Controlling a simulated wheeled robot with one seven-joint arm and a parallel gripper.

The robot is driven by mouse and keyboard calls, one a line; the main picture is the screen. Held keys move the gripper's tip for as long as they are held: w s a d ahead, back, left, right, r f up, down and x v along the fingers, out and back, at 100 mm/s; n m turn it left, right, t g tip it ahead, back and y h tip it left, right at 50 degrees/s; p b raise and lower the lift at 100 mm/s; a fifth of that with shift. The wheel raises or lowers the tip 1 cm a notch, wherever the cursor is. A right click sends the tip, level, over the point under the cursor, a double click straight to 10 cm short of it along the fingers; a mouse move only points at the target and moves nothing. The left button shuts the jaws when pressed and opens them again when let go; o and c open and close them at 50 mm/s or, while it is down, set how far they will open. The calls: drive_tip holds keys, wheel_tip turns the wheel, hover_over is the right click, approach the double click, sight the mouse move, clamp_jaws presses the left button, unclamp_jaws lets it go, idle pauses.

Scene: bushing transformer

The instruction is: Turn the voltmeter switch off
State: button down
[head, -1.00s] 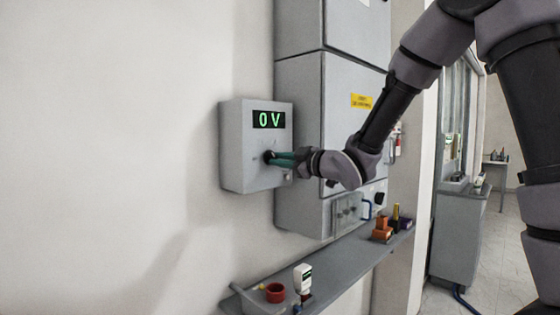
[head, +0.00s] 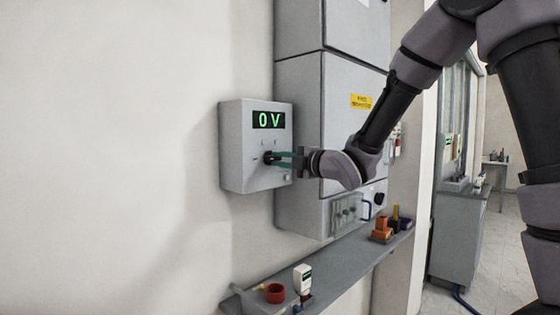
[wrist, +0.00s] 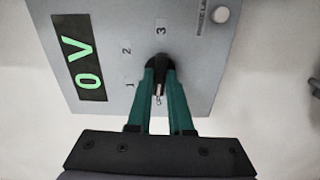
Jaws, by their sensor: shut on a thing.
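The voltmeter (head: 235,150) is a grey box on the wall with a green "0 V" on its dark display (head: 269,120). The display also shows in the wrist view (wrist: 80,57), turned sideways. The voltmeter switch is a dark round knob (wrist: 157,62) below the display, with the marks 1, 2 and 3 around it. My gripper (wrist: 160,74) has its green fingers shut on the knob, one on each side. In the head view my gripper (head: 274,157) reaches the knob from the right. The fingers partly hide the knob, and I cannot clearly tell its pointer direction.
Grey cabinets (head: 325,120) stand right beside the voltmeter. Below, a grey shelf (head: 335,262) holds a red cup (head: 274,292), a small white device (head: 302,277) and orange blocks (head: 382,229). The wall to the left is bare.

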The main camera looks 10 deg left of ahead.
drive_tip(key=shift+n, duration=0.4)
drive_tip(key=shift+f, duration=0.1)
drive_tip(key=c, duration=0.8)
unclamp_jaws()
drive_tip(key=v, duration=1.1)
